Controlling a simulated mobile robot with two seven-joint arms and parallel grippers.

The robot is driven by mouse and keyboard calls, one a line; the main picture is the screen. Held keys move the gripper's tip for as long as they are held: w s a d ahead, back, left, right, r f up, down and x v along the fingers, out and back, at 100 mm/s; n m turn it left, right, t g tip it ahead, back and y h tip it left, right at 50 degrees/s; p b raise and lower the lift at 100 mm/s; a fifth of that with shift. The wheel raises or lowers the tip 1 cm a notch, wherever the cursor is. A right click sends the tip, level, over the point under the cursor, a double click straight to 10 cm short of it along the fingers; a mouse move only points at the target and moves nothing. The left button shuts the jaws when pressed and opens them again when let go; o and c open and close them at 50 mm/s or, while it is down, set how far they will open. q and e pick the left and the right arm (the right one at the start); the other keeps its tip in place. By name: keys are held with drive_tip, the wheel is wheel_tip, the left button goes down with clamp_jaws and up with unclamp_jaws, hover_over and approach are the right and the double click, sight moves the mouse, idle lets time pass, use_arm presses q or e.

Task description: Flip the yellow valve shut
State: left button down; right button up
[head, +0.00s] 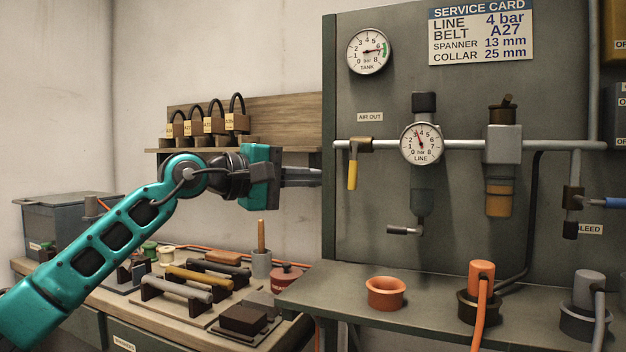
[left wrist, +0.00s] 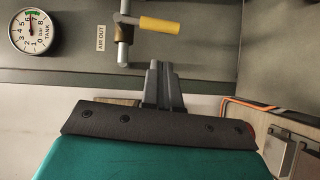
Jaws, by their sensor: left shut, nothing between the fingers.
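The yellow valve handle (head: 352,169) hangs straight down from its brass body (head: 361,144) on the horizontal grey pipe (head: 390,144), below the AIR OUT label (head: 369,117). In the left wrist view the yellow handle (left wrist: 159,25) shows near the top, pointing right. My left gripper (head: 320,177) is shut and empty. It sits to the left of the handle, near the panel's left edge, with its fingertips (left wrist: 160,66) apart from the handle in the wrist view. My right gripper is not in view.
A LINE gauge (head: 421,143) and a filter bowl (head: 498,197) are on the pipe to the right. A TANK gauge (head: 369,51) is above. A shelf with an orange cup (head: 385,292) juts out below. A wooden rack of padlocks (head: 238,123) is behind my left arm.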

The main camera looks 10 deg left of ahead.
use_arm(q)
drive_tip(key=v, duration=0.9)
drive_tip(key=shift+s, duration=0.25)
